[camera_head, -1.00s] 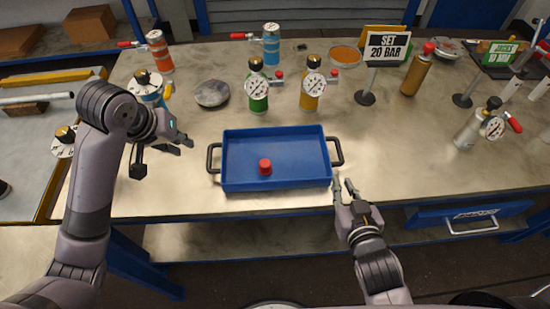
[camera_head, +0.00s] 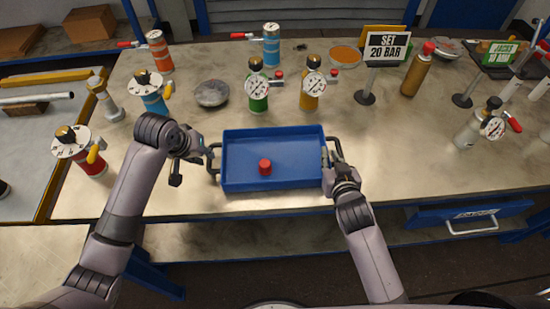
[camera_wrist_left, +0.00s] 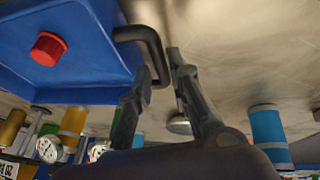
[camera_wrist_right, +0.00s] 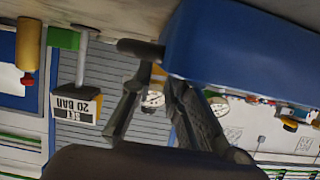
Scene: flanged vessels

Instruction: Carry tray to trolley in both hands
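The blue tray (camera_head: 290,174) lies on the metal workbench with a red cap-like piece (camera_head: 265,167) inside it. It has a dark handle at each end. My left gripper (camera_head: 208,153) is at the left handle (camera_head: 213,170). In the left wrist view its fingers (camera_wrist_left: 158,66) stand apart, with the handle's bar (camera_wrist_left: 153,50) between them. My right gripper (camera_head: 328,158) is at the right handle (camera_head: 338,148). In the right wrist view its fingers (camera_wrist_right: 155,78) are apart, close to the handle (camera_wrist_right: 140,49). I cannot make out a trolley for certain.
Green (camera_head: 257,95) and yellow (camera_head: 311,97) gauge vessels stand just behind the tray. A grey disc (camera_head: 211,93) and a blue vessel (camera_head: 152,95) are behind its left. A "SET 20 BAR" sign (camera_head: 387,45) stands back right.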

